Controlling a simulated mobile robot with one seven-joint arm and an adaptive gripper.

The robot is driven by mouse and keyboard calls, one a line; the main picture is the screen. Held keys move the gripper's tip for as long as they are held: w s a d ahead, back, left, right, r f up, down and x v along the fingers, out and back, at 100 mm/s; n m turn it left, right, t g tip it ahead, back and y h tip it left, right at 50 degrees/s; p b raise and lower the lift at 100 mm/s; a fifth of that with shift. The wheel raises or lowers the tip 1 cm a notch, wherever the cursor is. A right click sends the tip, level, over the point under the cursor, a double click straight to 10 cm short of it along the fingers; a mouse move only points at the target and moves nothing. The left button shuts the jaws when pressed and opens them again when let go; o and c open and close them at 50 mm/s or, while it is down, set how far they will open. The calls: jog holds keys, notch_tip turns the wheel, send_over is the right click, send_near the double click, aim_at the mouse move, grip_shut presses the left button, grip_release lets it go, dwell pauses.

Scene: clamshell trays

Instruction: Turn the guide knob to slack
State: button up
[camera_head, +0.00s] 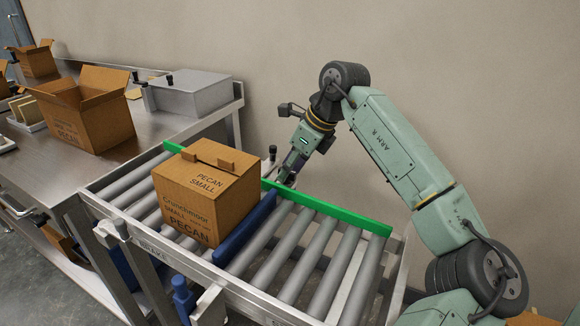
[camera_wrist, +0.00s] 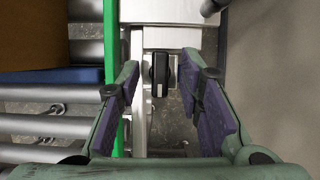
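The guide knob (camera_wrist: 159,72) is black with a short pale mark at its lower end. In the wrist view it sits on a light bracket beside the green guide rail (camera_wrist: 111,60). My gripper (camera_wrist: 163,85) is open, with one purple-padded finger to each side of the knob; clear gaps show between pads and knob. In the head view my gripper (camera_head: 287,174) reaches down behind the green rail (camera_head: 335,209), its fingertips partly hidden. A dark knob on a post (camera_head: 272,150) shows there just left of the gripper; I cannot tell whether it is the same knob.
A "PECAN SMALL" carton (camera_head: 207,195) stands on the roller conveyor (camera_head: 290,262) against a blue bar (camera_head: 244,228). Rollers to its right are clear. A steel bench (camera_head: 40,160) at left holds an open carton (camera_head: 88,115) and a grey metal box (camera_head: 190,94). A wall is close behind.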

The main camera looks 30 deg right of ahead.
jog(key=v, duration=1.2)
jog(key=shift+r, duration=0.1)
